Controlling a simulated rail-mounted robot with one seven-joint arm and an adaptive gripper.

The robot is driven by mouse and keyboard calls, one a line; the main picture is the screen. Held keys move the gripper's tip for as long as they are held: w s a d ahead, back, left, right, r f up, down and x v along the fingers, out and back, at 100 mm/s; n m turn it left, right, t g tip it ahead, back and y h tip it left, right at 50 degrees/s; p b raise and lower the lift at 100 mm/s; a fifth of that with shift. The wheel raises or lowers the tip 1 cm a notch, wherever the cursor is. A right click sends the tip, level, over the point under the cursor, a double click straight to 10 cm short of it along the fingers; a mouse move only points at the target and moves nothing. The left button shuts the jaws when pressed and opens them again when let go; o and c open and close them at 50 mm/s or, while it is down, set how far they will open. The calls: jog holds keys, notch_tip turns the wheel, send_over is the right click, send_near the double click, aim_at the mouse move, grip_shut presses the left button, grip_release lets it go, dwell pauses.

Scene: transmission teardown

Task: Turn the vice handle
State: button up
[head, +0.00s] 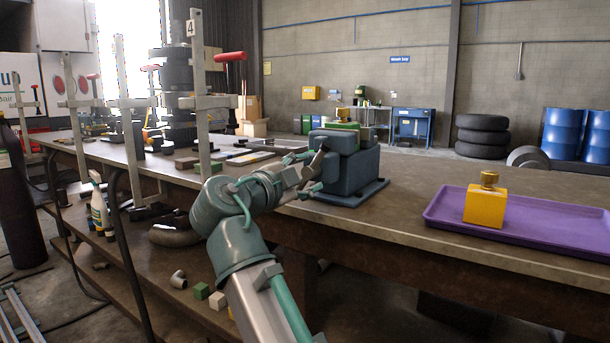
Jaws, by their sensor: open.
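A blue-grey bench vice (352,172) stands on a flat base plate near the middle of the workbench (410,215). A short grey bar, which looks like the vice handle (318,161), shows at its left side, partly hidden by my gripper. My gripper (311,173) is at the left side of the vice, with its fingers open around or beside the handle. I cannot tell whether they touch it. A green and yellow thing (342,125) sits on or behind the top of the vice; its exact place is unclear.
A purple tray (560,232) holding a yellow block-shaped bottle (485,203) lies on the right of the bench. Tall grey clamps (199,90) with red handles stand at the left. A spray bottle (99,208) stands on the lower shelf. The bench between vice and tray is clear.

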jog(key=v, duration=1.2)
jog(key=shift+d+f+n, duration=0.1)
jog(key=shift+n, duration=0.2)
